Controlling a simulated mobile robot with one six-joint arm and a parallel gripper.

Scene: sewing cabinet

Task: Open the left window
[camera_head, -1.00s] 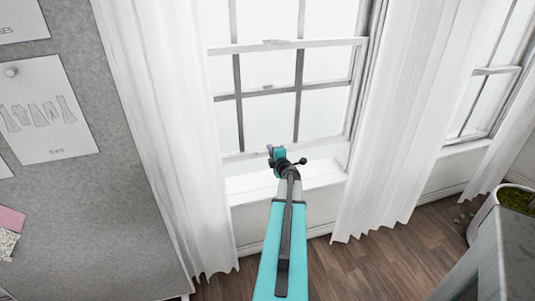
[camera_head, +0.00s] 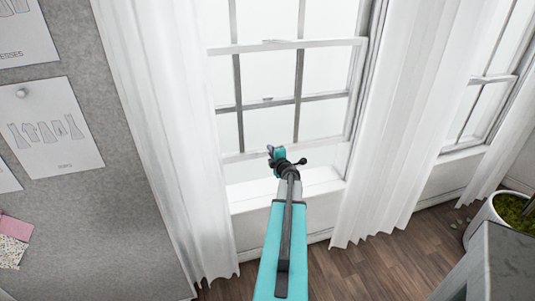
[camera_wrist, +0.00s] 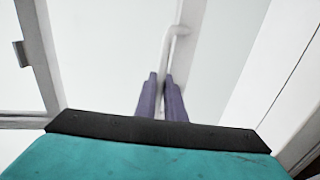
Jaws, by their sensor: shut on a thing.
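The left window (camera_head: 350,75) is at the centre of the head view, with a pale frame and dark bars. Its lower sash is raised: its top rail (camera_head: 320,43) is well above the upper sash's bottom bar (camera_head: 245,104). A gap shows between the sash's bottom rail (camera_head: 325,145) and the white sill (camera_head: 250,198). My gripper (camera_head: 273,153) is at the bottom rail. In the wrist view, its purple fingers (camera_wrist: 161,88) are shut on a white handle (camera_wrist: 181,31). The fingertips' contact with it is partly hidden.
White curtains hang left (camera_head: 165,130) and right (camera_head: 395,130) of the window. A grey board (camera_head: 75,215) with pinned papers is at the left. A potted plant (camera_head: 487,212) and a dark grey surface (camera_head: 500,260) are at the lower right. Wood floor (camera_head: 390,262) shows below.

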